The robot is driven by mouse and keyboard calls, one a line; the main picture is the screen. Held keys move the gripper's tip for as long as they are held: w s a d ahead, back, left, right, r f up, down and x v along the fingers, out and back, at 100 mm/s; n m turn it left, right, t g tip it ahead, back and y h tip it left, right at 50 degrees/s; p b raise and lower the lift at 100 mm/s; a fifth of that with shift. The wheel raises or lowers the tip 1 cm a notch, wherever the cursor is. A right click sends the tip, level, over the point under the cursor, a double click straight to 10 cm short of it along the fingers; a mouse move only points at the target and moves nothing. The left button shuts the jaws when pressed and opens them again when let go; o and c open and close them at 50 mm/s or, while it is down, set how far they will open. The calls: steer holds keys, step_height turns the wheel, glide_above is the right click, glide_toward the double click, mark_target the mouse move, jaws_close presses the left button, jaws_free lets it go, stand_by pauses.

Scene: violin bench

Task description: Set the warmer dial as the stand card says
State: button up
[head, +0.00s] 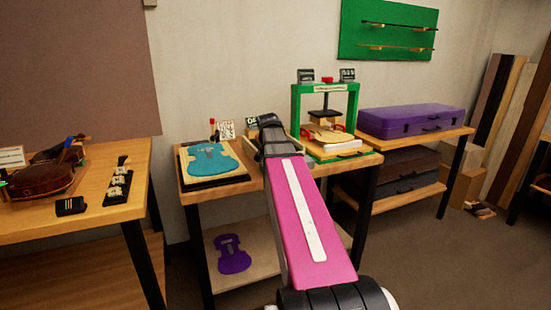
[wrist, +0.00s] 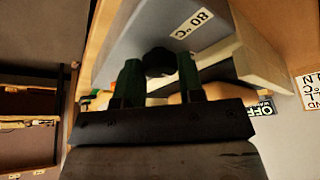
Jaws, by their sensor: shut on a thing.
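In the wrist view, my gripper (wrist: 159,82) has its two green fingers on either side of a black round dial (wrist: 159,60), shut on it. The dial sits on a grey panel (wrist: 145,28), the warmer's face, with an "80 °C" label (wrist: 191,24). The dial's pointer mark cannot be made out. A dark display (wrist: 262,106) reads OFF. The white stand card shows in part at the right edge (wrist: 310,90); in the head view it stands upright behind the blue plate (head: 226,129), its text too small to read. There, my arm hides the dial and fingers.
A blue violin-shaped plate (head: 210,160) lies on a board at the bench's left. A green press (head: 297,105) stands right of my arm. A purple case (head: 410,120) lies on the right-hand table. A violin (head: 45,175) lies on the left table. A purple shape (head: 232,254) is on the lower shelf.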

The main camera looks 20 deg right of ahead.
steer(key=m, duration=0.2)
steer(key=m+g+h, duration=0.1)
steer(key=m, duration=0.1)
steer(key=shift+w+a+m+g, duration=0.1)
steer(key=shift+w+m+g, duration=0.1)
steer(key=shift+m+g, duration=0.1)
steer(key=m+g, duration=0.1)
steer(key=m, duration=0.2)
steer(key=shift+w+m, duration=0.1)
steer(key=shift+m, duration=0.3)
steer(key=m+g, duration=0.2)
steer(key=m, duration=0.2)
steer(key=shift+w, duration=0.1)
steer(key=shift+m+g, duration=0.5)
steer(key=shift+m, duration=1.1)
steer(key=shift+y, duration=0.3)
steer(key=o, duration=0.9)
steer(key=shift+r, duration=0.1)
